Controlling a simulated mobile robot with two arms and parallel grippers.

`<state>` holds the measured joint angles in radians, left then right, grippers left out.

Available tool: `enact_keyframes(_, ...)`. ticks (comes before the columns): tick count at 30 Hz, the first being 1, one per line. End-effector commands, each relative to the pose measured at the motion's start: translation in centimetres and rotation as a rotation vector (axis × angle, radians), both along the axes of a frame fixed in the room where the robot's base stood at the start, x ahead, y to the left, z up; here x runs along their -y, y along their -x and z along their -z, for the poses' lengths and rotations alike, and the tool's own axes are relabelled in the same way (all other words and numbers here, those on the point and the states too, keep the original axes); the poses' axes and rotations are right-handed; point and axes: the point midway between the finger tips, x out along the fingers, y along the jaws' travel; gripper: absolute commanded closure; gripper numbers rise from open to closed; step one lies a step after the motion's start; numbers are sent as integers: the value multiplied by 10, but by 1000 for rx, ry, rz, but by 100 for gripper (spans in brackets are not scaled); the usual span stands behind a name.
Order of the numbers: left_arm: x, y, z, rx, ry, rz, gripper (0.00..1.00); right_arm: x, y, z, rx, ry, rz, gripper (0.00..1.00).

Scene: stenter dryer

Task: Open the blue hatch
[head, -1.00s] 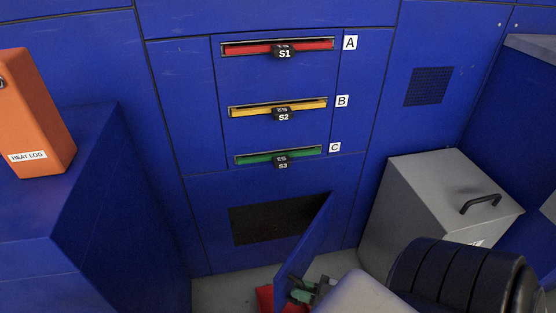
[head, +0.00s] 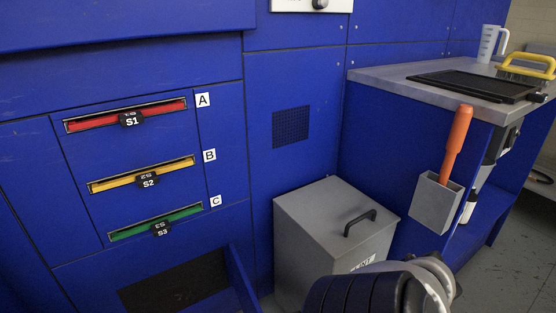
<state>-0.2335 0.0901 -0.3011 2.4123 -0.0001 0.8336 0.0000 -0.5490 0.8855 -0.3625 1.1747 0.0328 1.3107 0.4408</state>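The blue hatch (head: 241,283) stands swung open, hinged at the right side of a dark opening (head: 176,284) low in the blue machine front. The lower parts of the hatch and opening are cut off by the bottom edge of the head view. Part of my arm shows at the bottom right, to the right of the hatch. Neither of my grippers is in view, so their contact with the hatch cannot be seen.
A grey lidded bin (head: 325,235) stands right of the hatch. Slots S1 (head: 90,121), S2 (head: 115,181) and S3 (head: 190,216) are above it. A grey-topped bench (head: 400,75) with an orange-handled tool (head: 457,140) in a holder is at right.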

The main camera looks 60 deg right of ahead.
Motion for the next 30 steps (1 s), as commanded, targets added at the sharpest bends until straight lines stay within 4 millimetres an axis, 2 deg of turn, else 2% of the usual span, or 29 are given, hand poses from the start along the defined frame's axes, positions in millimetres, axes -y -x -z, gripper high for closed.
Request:
enact_keyframes(13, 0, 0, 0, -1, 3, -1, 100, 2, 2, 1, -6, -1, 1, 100)
enact_keyframes(14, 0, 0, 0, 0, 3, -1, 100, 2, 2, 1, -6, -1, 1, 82)
enact_keyframes(18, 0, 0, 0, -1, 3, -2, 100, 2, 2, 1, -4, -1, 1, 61)
enact_keyframes(26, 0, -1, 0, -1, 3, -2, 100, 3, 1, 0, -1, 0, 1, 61)
enact_keyframes(30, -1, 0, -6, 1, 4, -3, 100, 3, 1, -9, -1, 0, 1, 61)
